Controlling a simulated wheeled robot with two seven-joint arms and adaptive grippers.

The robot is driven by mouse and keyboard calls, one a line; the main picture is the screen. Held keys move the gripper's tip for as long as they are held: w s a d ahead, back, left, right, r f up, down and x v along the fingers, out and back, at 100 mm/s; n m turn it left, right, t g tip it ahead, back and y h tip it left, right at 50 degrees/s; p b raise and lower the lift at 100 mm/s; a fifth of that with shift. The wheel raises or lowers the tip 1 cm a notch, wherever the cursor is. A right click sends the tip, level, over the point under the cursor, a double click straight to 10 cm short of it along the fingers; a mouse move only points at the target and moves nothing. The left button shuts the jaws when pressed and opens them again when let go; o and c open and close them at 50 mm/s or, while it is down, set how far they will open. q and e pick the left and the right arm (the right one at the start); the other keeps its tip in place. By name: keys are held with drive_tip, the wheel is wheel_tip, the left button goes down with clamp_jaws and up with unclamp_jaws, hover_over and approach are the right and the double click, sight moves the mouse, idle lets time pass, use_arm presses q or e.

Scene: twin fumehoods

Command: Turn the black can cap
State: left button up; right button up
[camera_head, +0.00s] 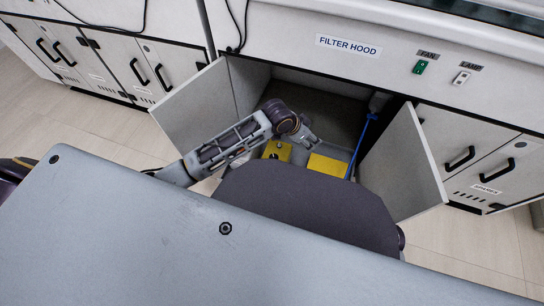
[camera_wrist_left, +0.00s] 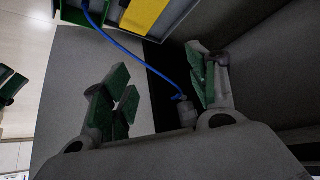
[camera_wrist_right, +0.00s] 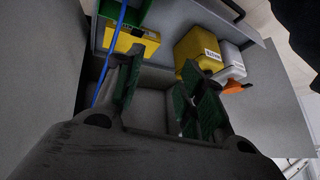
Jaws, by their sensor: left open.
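A yellow can (camera_head: 283,146) stands in the open cabinet in the head view, beside my left arm. A small dark spot on its top may be the black cap, but it is too small to be sure. My left gripper (camera_wrist_left: 158,95) is open and empty, with green finger pads apart, near the blue tube. My right gripper (camera_wrist_right: 158,88) is open and empty, its fingers apart. In the head view the right gripper is hidden.
A yellow box (camera_head: 327,165) sits right of the can. A blue tube (camera_head: 361,143) runs down beside it. A white container (camera_wrist_right: 230,64) with an orange part (camera_wrist_right: 236,87) stands by the can. Open doors (camera_head: 195,112) and (camera_head: 405,165) flank the cabinet.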

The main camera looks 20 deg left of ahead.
sight(273, 158)
use_arm(q)
drive_tip(key=s+a+f+g+y, duration=0.1)
drive_tip(key=a+f+g+y, duration=0.3)
drive_tip(key=a, duration=0.8)
wheel_tip(273, 158, down, 2)
drive_tip(key=shift+s+a+f+g+y, duration=0.15)
drive_tip(key=shift+a+g+y, duration=0.2)
drive_tip(key=shift+g, duration=0.25)
use_arm(e)
drive_tip(key=shift+s+a+f+g, duration=0.15)
drive_tip(key=shift+s+g, duration=0.35)
drive_tip(key=shift+s, duration=0.55)
use_arm(q)
drive_tip(key=shift+f, duration=0.15)
use_arm(e)
drive_tip(key=shift+f, duration=0.2)
